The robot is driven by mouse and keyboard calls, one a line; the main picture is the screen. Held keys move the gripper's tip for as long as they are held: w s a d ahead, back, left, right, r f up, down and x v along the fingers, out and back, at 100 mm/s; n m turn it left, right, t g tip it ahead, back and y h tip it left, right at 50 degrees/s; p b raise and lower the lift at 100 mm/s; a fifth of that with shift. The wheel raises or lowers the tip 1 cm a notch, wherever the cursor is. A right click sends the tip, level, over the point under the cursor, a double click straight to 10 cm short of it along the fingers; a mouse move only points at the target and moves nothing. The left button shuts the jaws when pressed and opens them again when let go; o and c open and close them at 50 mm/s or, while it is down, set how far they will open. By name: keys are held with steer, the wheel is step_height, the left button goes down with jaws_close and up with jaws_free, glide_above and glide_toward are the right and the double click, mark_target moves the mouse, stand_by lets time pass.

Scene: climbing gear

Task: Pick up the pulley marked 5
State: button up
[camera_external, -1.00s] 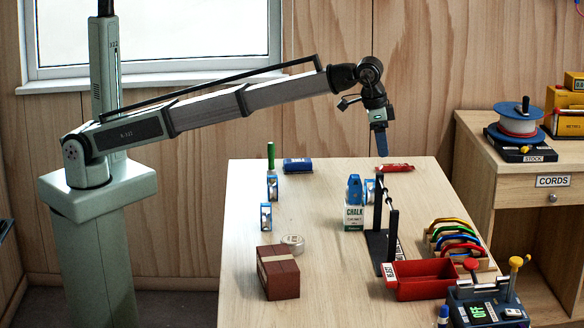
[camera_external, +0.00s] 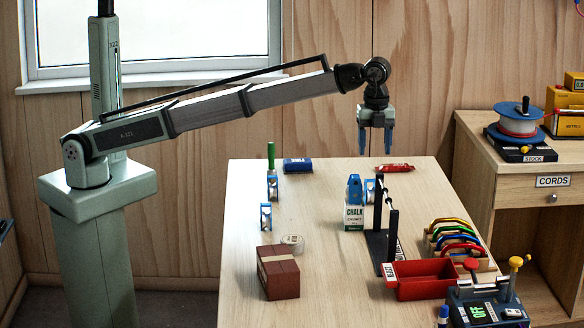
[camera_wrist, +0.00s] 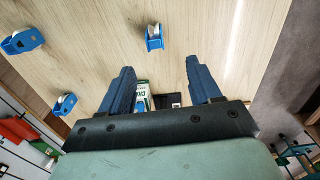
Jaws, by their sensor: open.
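Several blue pulleys with pale wheels are on the table. In the outside view, one (camera_external: 272,187) stands left of centre, one (camera_external: 266,216) in front of it, and one (camera_external: 369,190) is partly hidden behind the chalk box. The wrist view shows one pulley (camera_wrist: 154,37) beyond my fingertips and two at the left, an upper (camera_wrist: 22,40) and a lower (camera_wrist: 64,104). I cannot read a 5 on any of them. My gripper (camera_external: 375,150) is open and empty, high above the table's far side; its two blue fingers (camera_wrist: 160,65) show apart in the wrist view.
The chalk box (camera_external: 354,218) and a black rack (camera_external: 393,236) stand right of centre. A red tray (camera_external: 421,284), coloured carabiners (camera_external: 456,237) and a control box (camera_external: 487,305) are at the right. A brown box (camera_external: 278,274) and tape roll (camera_external: 293,242) stand in front. The table's middle is clear.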

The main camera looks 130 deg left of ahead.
mark_target(369, 192)
step_height(369, 192, down, 9)
steer(key=shift+r, duration=0.2)
steer(key=shift+s+d+f, duration=0.15)
steer(key=shift+s+f, duration=0.05)
steer(key=shift+f, duration=1.1)
steer(key=shift+s+d+f, duration=0.1)
steer(key=shift+s+f, duration=0.05)
steer(key=shift+f, duration=1.15)
steer(key=shift+c, duration=0.4)
steer(key=c, duration=1)
